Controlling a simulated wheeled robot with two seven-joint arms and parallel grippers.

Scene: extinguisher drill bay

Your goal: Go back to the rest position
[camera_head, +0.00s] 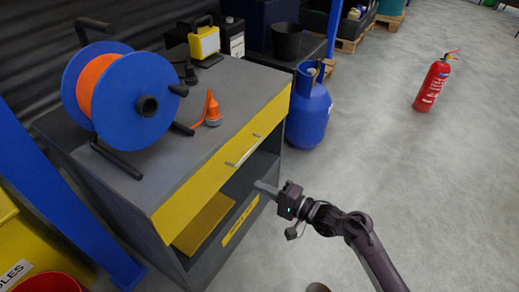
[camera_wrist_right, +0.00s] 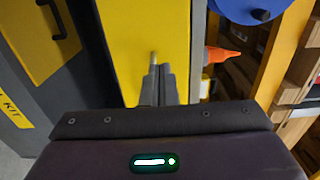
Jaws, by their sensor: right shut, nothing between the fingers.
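My right gripper (camera_head: 264,187) is at the end of the arm that comes in from the lower right. Its fingers are shut and empty, in front of the grey cabinet (camera_head: 165,170), a little below and right of the yellow drawer's handle (camera_head: 243,152). In the right wrist view my shut fingers (camera_wrist_right: 158,80) show against a yellow surface (camera_wrist_right: 125,40). I cannot tell whether they touch anything. The yellow drawer (camera_head: 205,180) looks shut, above an open shelf. My left gripper is not in view.
A hose or cable reel (camera_head: 125,95), an orange cone-shaped item (camera_head: 212,108) and a yellow lamp (camera_head: 204,43) stand on the cabinet. A blue gas cylinder (camera_head: 308,110) stands beside it. A red extinguisher (camera_head: 432,85) stands farther right. The floor (camera_head: 430,190) at right is clear.

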